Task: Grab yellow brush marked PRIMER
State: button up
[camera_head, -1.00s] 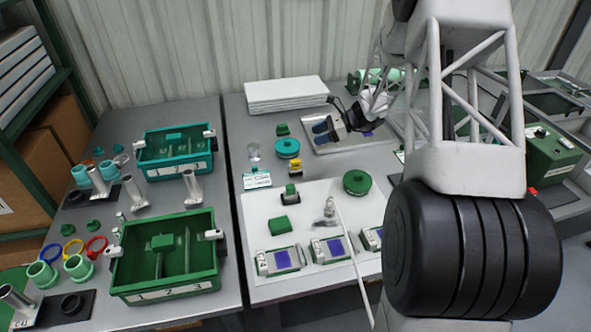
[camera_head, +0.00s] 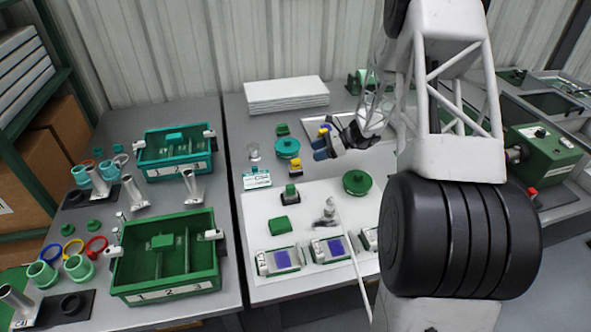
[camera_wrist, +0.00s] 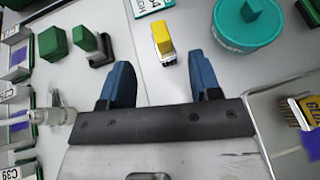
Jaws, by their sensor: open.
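A small yellow brush-like piece (camera_wrist: 162,40) with a dark and white base lies just ahead of and between my open fingers in the wrist view. It also shows in the head view (camera_head: 295,166), in front of the teal round tub. My gripper (camera_wrist: 160,68) has two blue fingers spread apart with nothing between them; in the head view the gripper (camera_head: 320,148) is above the table, up and right of this yellow piece. A second yellow piece with bristles (camera_wrist: 303,112) lies in a tray at the wrist view's right edge. I cannot read PRIMER on either.
A teal round tub (camera_head: 287,148) and a white-and-teal labelled block (camera_head: 257,178) stand close to the yellow piece. A green-topped stamp-like piece (camera_head: 290,193) and a green round lid (camera_head: 357,182) are on the white board. A white stack (camera_head: 286,95) stands behind.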

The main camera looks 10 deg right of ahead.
aim_at(297, 160)
jog(key=shift+w+a+f, duration=0.2)
jog(key=shift+a+f, duration=0.65)
jog(key=shift+a, duration=0.25)
jog(key=shift+a+f, duration=0.1)
jog(key=shift+x, duration=2.45)
grip_shut()
